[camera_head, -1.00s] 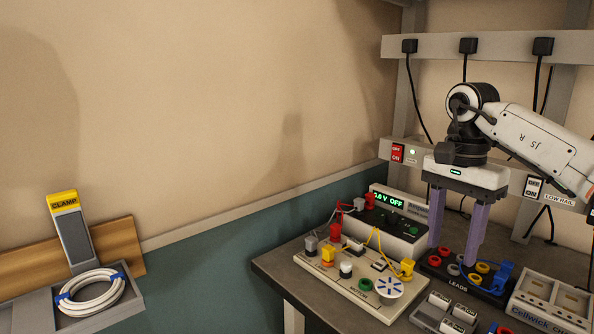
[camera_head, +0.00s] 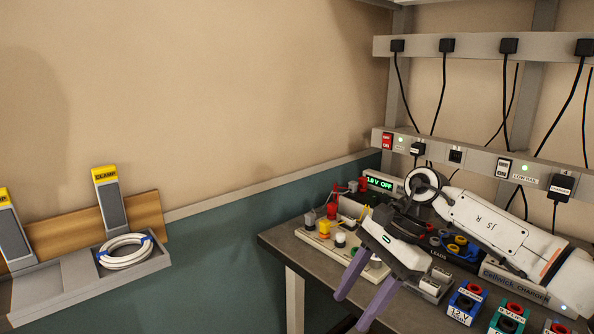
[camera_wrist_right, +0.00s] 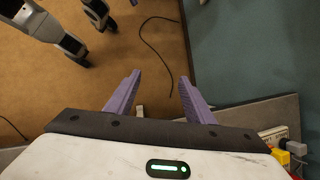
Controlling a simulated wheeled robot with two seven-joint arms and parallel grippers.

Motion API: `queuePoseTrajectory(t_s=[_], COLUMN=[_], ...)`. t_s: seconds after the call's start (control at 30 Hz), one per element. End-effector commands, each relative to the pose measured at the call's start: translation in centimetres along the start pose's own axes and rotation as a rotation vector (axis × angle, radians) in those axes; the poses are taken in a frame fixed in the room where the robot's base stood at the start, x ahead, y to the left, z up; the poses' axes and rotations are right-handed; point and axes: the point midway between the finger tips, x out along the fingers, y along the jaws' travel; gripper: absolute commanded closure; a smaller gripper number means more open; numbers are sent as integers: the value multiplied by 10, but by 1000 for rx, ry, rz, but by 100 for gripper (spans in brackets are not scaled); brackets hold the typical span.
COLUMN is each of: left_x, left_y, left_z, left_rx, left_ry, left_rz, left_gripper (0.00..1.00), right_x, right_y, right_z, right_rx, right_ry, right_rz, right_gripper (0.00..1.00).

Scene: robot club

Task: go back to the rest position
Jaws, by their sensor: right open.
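My right gripper (camera_head: 352,310) reaches in from the right in the head view, over the front edge of the bench, tilted with its two purple fingers pointing down and left. The fingers are apart with nothing between them. In the right wrist view my right gripper (camera_wrist_right: 155,100) shows open and empty above the brown floor. My left gripper is not in the head view.
A tray (camera_head: 60,288) with a coiled white cable (camera_head: 126,262) is at the left. A loose black cable (camera_wrist_right: 165,65) lies on the floor.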

Motion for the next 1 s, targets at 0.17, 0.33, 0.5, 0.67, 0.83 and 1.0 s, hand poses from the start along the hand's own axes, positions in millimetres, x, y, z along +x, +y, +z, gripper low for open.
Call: queuePoseTrajectory(t_s=[0.17, 0.33, 0.5, 0.67, 0.83, 1.0], left_x=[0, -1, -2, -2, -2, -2], left_y=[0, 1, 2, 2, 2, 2], left_z=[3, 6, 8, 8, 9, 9], left_rx=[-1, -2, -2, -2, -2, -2], left_ry=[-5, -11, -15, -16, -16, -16], left_rz=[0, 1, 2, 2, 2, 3], left_gripper=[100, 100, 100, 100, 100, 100], right_x=[88, 111, 104, 109, 149, 211], right_y=[-1, -6, -15, -11, 31, 117], right_z=[93, 165, 174, 122, 32, -44], right_rx=[220, 611, 1117, 1669, 2303, -1942], right_ry=[-454, -939, -1389, -1766, -2108, 1581], right_rz=[-52, -56, 7, 117, 263, -269], right_gripper=[51, 51, 51, 51, 51, 51])
